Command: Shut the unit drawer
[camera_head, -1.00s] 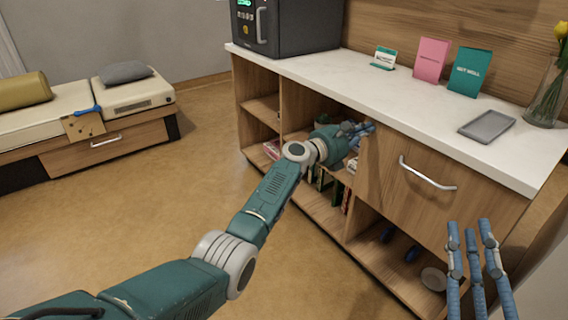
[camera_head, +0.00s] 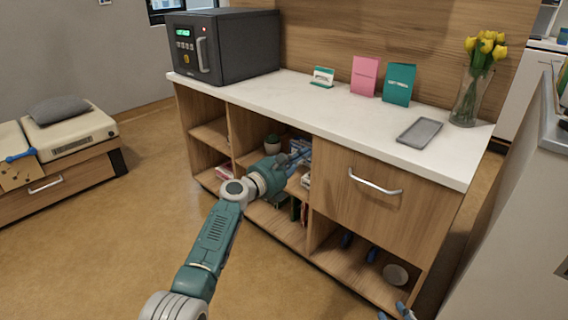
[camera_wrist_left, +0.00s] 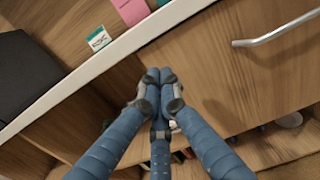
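The unit drawer (camera_head: 370,220) has a wooden front with a silver bar handle (camera_head: 375,183), under the right part of the white counter. Its front looks about level with the unit, but I cannot tell if a small gap remains. My left gripper (camera_head: 302,156) is at the drawer's left edge, by the open shelf. In the left wrist view its blue fingers (camera_wrist_left: 155,80) are brought together, empty, with the drawer front (camera_wrist_left: 225,70) just beyond; contact is unclear. The handle (camera_wrist_left: 280,30) is to their right. Only fingertips of my right gripper (camera_head: 400,313) show at the bottom edge.
The white counter (camera_head: 300,97) holds a dark microwave-like box (camera_head: 225,45), cards, a grey tray (camera_head: 420,131) and a vase of yellow tulips (camera_head: 470,95). Open shelves below hold a plant and books. A pale cabinet (camera_head: 510,200) stands close on the right.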

